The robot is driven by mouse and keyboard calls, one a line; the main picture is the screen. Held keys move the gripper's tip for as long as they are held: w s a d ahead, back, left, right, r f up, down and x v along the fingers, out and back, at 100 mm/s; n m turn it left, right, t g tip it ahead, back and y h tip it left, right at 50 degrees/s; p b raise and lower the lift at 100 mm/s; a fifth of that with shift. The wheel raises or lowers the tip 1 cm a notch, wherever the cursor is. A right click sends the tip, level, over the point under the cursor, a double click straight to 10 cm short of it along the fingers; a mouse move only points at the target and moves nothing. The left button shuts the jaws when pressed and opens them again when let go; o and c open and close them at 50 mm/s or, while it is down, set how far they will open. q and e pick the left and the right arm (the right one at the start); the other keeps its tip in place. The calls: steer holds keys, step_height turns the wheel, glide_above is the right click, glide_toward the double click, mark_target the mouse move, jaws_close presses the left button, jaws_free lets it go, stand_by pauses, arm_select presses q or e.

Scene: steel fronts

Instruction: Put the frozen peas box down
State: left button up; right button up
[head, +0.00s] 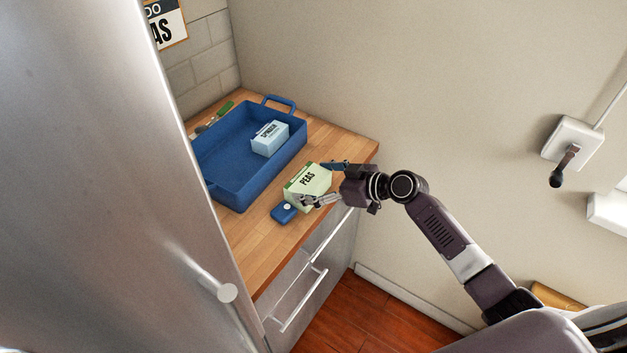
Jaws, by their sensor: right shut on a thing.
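The frozen peas box (307,181) is a pale green carton marked PEAS. It is at the front right of the wooden counter, just right of the blue tray. My right gripper (318,184) is shut on the box, with a finger on either side of it. The box looks at or very near the counter top; I cannot tell whether it touches. My left gripper is not in the head view.
The blue tray (222,190) holds a pale blue SPINACH box (270,138). A small blue object (284,212) lies by the peas box. A green-handled tool (224,109) lies behind the tray. A steel door (110,200) stands at left. The front counter (255,250) is clear.

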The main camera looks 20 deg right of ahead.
steer(key=shift+f, duration=0.1)
steer(key=o, duration=1.4)
steer(key=shift+c, duration=0.2)
steer(key=b+v, duration=0.3)
steer(key=v, duration=0.9)
